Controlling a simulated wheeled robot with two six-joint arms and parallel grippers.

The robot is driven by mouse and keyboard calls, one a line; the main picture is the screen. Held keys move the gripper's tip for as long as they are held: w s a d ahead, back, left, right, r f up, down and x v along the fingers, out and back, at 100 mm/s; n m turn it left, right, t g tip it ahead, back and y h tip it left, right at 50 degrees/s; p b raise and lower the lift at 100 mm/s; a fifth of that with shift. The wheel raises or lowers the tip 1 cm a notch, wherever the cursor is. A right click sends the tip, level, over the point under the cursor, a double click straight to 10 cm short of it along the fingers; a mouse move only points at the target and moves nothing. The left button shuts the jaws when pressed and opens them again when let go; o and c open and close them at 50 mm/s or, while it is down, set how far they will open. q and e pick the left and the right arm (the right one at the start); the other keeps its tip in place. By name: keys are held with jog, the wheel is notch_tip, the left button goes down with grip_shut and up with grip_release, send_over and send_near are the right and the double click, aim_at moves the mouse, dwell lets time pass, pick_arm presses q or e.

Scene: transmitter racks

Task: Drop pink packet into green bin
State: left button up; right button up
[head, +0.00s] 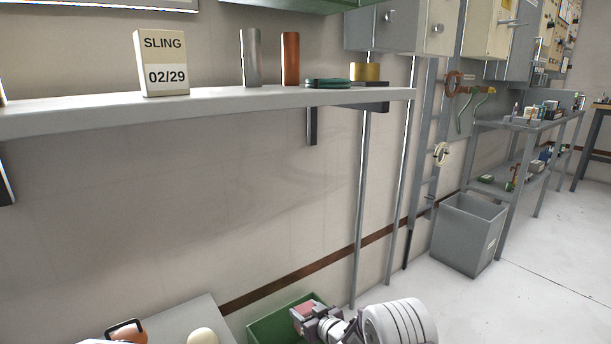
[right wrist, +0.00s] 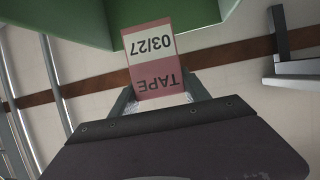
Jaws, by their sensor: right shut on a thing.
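The pink packet (head: 307,306) is in my right gripper (head: 304,317), low in the middle of the head view. In the right wrist view the packet (right wrist: 152,62) shows upside-down print, "TAPE" and "03/27", and stands out between the two fingers (right wrist: 158,97). The green bin (head: 266,325) is at the bottom of the head view, partly cut off, and the packet overlaps its right part. In the right wrist view green bin walls (right wrist: 185,22) lie behind the packet's far end. The exact height of the packet over the bin is unclear. My left gripper is not in view.
A pale shelf (head: 220,105) crosses above, holding a SLING box (head: 161,64), two cylinders and smaller items. A grey surface (head: 180,318) with an orange, black-handled item (head: 128,332) is left of the bin. A grey bin (head: 468,235) stands on the floor at right.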

jog(key=shift+f+b, duration=2.9)
jog(key=shift+f, duration=0.15)
jog(key=shift+r, duration=0.1)
jog(key=o, duration=1.5)
jog(key=shift+v, duration=4.55)
